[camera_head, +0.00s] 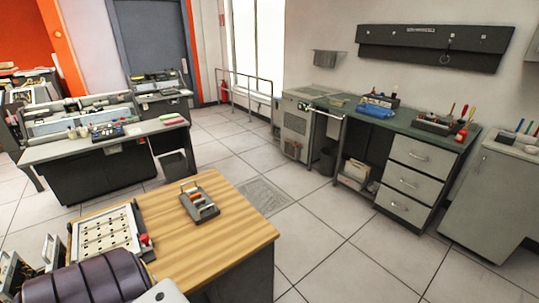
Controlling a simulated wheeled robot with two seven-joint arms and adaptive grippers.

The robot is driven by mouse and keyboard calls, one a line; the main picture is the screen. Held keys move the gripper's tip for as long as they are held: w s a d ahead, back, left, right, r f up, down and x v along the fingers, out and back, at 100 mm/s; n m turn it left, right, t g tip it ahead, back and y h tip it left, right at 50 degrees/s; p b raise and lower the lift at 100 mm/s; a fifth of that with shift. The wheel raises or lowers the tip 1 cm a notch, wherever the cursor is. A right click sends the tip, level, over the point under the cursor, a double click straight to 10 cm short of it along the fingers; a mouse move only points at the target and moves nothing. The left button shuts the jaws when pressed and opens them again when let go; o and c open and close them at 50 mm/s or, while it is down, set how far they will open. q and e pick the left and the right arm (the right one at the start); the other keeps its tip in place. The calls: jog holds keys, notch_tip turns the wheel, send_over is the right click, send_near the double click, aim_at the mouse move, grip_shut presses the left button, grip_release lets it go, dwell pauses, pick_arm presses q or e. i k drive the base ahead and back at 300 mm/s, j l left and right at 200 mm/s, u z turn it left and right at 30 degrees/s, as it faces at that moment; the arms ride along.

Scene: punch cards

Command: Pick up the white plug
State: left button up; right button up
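A dark rack (199,203) sits on the wooden desk top (235,240) in the head view. Several small upright pieces stand in it, with orange-brown and pale parts. I cannot tell at this size whether one of them is the white plug. No piece elsewhere shows clearly as a white plug. Neither of my grippers can be made out in the view, and nothing is seen held.
A panel with dark holes (105,235) lies on the desk's left side. A ribbed dark purple form (85,280) fills the lower left. A green-topped workbench (330,100) with drawers stands at the right. Open tiled floor (350,255) lies between.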

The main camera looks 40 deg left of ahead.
aim_at(194, 190)
jog(key=i+z, duration=0.35)
jog(key=i, duration=0.45)
jog(key=i+u, duration=0.1)
jog(key=i, duration=0.7)
jog(key=i+u, duration=0.35)
jog(key=i+l+u, duration=0.15)
jog(key=i+u, duration=0.15)
jog(key=i, duration=0.2)
jog(key=i+u, duration=0.25)
jog(key=u, duration=0.2)
jog(key=i+u, duration=0.3)
jog(key=u, duration=0.15)
jog(key=i+u, duration=0.2)
jog(key=u, duration=0.25)
jog(key=i+u, duration=0.2)
jog(key=u, duration=0.3)
jog(key=i+u, duration=0.2)
jog(key=u, duration=0.25)
jog(key=i+u, duration=0.15)
jog(key=u, duration=0.3)
jog(key=i+l+u, duration=0.1)
jog(key=i+u, duration=0.4)
jog(key=k, duration=0.1)
